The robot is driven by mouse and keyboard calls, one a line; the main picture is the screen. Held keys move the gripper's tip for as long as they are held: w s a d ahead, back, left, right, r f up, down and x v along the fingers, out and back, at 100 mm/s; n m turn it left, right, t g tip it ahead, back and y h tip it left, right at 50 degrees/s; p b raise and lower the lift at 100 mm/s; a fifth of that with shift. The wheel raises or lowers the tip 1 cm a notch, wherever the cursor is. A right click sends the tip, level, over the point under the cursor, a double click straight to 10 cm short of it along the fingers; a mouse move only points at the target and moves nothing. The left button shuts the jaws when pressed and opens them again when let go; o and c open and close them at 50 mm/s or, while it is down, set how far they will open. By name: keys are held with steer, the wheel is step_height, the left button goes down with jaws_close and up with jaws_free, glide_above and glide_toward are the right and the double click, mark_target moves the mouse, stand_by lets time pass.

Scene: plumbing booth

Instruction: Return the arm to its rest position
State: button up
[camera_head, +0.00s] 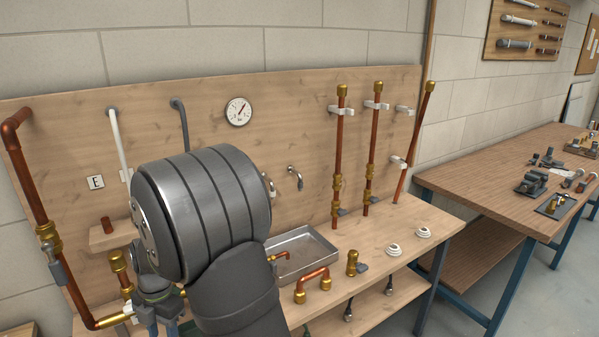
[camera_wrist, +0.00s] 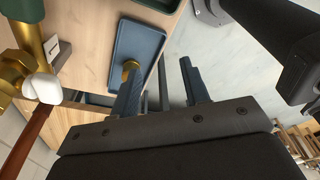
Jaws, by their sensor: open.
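My gripper (camera_wrist: 159,66) shows in the wrist view with its two dark blue-grey fingers spread apart and nothing held between them. A blue tray (camera_wrist: 150,40) with a small brass fitting (camera_wrist: 130,68) lies beyond the fingers, the fitting close to the left fingertip in the picture. In the head view my large grey wrist joint fills the lower left middle in front of the wooden panel (camera_head: 285,110) and hides part of the bench. The fingers cannot be made out clearly there.
Copper pipe with brass fittings (camera_head: 50,240) runs down the panel's left side, near my arm. It appears close in the wrist view (camera_wrist: 12,75). A metal tray (camera_head: 322,240), copper bend (camera_head: 312,281) and brass valve (camera_head: 352,262) are on the bench. Upright pipes (camera_head: 373,150) stand right. Open floor lies between benches.

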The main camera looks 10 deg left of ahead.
steer(key=w+d+r+m+t, duration=0.1)
steer(key=w+d+r+m, duration=0.7)
steer(key=w+r, duration=0.5)
steer(key=w+d+r+m+y, duration=0.1)
steer(key=w+d+r+m, duration=0.7)
steer(key=w+r, duration=0.6)
steer(key=shift+w+d+r+t+y, duration=0.15)
steer(key=shift+w+d+t+y, duration=0.2)
steer(key=shift+w+d, duration=0.55)
steer(key=shift+s+d, duration=0.1)
